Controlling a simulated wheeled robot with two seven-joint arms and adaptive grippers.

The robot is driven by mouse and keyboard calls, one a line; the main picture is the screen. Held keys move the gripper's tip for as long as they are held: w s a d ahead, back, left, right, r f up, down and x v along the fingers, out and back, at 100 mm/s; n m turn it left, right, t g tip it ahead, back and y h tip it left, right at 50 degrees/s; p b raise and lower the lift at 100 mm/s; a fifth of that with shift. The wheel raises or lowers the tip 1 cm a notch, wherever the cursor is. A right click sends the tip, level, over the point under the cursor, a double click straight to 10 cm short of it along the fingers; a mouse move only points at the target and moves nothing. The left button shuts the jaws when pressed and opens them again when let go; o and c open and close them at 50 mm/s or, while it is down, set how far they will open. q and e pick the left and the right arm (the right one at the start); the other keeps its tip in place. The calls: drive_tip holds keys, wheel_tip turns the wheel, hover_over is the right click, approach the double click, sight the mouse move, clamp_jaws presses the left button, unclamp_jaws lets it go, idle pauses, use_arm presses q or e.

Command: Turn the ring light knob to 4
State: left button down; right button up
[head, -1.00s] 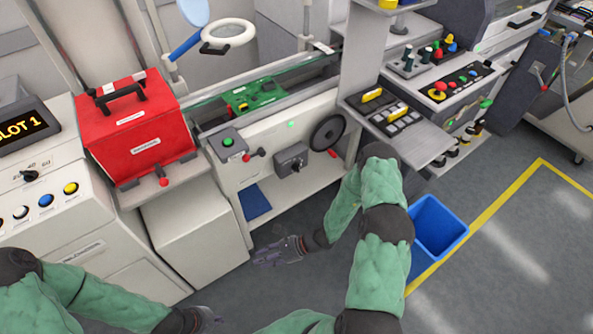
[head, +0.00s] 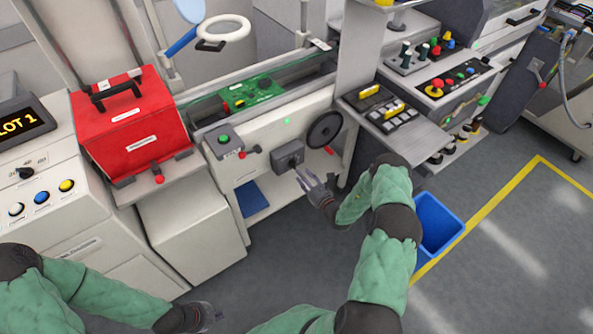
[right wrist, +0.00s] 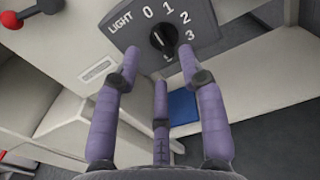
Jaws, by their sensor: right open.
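The ring light knob is a black rotary knob on a grey box (head: 288,155) on the front of the cream machine. In the right wrist view the knob (right wrist: 162,38) sits on a plate marked LIGHT, with 0, 1, 2 and 3 readable around it. A mark below the knob is partly hidden. The knob's pale line points up and slightly left, towards 0. My right gripper (head: 311,184) is open just in front of the box. Its spread purple fingers (right wrist: 160,62) lie around the knob's lower side, apparently not touching. My left gripper (head: 212,316) is low at the bottom edge, its fingers unclear.
A ring lamp (head: 224,33) stands above a green circuit board (head: 252,94). A black handwheel (head: 325,129) is right of the box and a green button (head: 223,139) left. A red case (head: 135,125) and a blue bin (head: 437,222) flank the area.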

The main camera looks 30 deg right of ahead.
sight(295, 167)
drive_tip(key=shift+w+a+b, duration=0.15)
drive_tip(key=shift+w+b, duration=0.15)
drive_tip(key=shift+w, duration=1)
drive_tip(key=shift+w+a+b, duration=0.1)
drive_tip(key=shift+w+b, duration=0.15)
drive_tip(key=shift+w, duration=1)
clamp_jaws()
